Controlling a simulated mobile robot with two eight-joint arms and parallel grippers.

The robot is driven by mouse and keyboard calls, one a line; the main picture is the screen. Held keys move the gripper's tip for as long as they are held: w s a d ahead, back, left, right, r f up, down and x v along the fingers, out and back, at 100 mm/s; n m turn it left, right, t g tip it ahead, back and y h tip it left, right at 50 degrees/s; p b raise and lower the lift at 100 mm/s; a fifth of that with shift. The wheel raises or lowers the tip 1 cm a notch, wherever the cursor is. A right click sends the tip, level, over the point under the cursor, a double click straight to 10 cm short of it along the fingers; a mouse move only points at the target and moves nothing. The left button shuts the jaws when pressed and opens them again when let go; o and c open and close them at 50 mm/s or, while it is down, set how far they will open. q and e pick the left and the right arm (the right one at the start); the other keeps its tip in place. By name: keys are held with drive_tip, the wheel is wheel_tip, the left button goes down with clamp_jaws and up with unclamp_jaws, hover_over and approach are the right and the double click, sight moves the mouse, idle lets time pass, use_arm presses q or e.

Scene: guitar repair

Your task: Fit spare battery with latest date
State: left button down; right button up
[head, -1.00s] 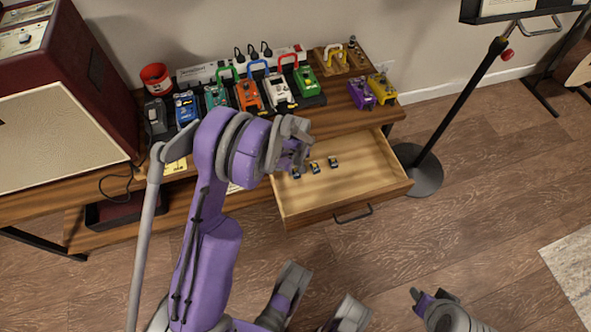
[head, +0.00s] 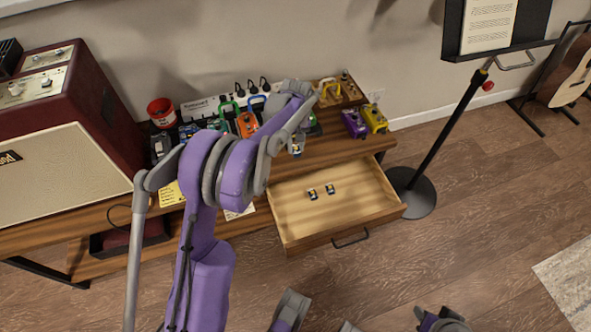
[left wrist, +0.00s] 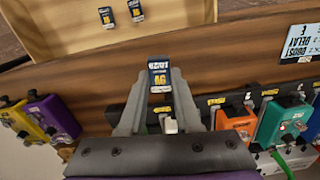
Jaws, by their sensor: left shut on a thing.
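My left gripper (left wrist: 156,88) is shut on a small dark blue and yellow 9V battery (left wrist: 160,76), with a finger on either side. In the left wrist view its label is upside down and its date is too small to read surely. In the head view the held battery (head: 296,150) hangs over the bench front, above the drawer's back edge. Two more batteries, a left one (head: 313,194) and a right one (head: 330,189), lie in the open drawer (head: 350,233). Purple and grey parts at the bottom of the head view do not clearly show my right gripper.
Several coloured pedals stand in a row on the bench, partly behind my arm, including an orange one (left wrist: 235,122) and a teal one (left wrist: 280,122). A purple pedal (head: 354,123) and a yellow pedal (head: 375,118) stand at the right end. A music stand (head: 418,180) stands right of the drawer.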

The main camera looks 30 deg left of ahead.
use_arm(q)
drive_tip(key=w+a+r+n+p, duration=0.1)
drive_tip(key=w+a+r+p, duration=0.1)
drive_tip(key=w+a+r, duration=0.4)
drive_tip(key=shift+s+a+f+b, duration=0.3)
drive_tip(key=shift+f+b, duration=0.3)
drive_tip(key=shift+f, duration=0.6)
drive_tip(key=shift+s+a+f+b, duration=0.3)
drive_tip(key=shift+f+b, duration=0.35)
drive_tip(key=shift+f, duration=0.6)
drive_tip(key=shift+s+a+f+b, duration=0.15)
drive_tip(key=shift+s+f+b, duration=0.35)
drive_tip(key=shift+f, duration=0.7)
use_arm(e)
drive_tip(key=shift+f, duration=0.8)
use_arm(q)
drive_tip(key=shift+w+f+b, duration=0.15)
drive_tip(key=shift+f+b, duration=0.25)
use_arm(e)
drive_tip(key=shift+f, duration=0.3)
use_arm(q)
drive_tip(key=shift+c, duration=0.6)
unclamp_jaws()
drive_tip(key=shift+r, duration=0.1)
wheel_tip(320, 180, up, 8)
drive_tip(key=p, duration=0.4)
use_arm(e)
wheel_tip(320, 180, up, 5)
drive_tip(key=shift+s+r, duration=0.1)
drive_tip(key=shift+r, duration=0.05)
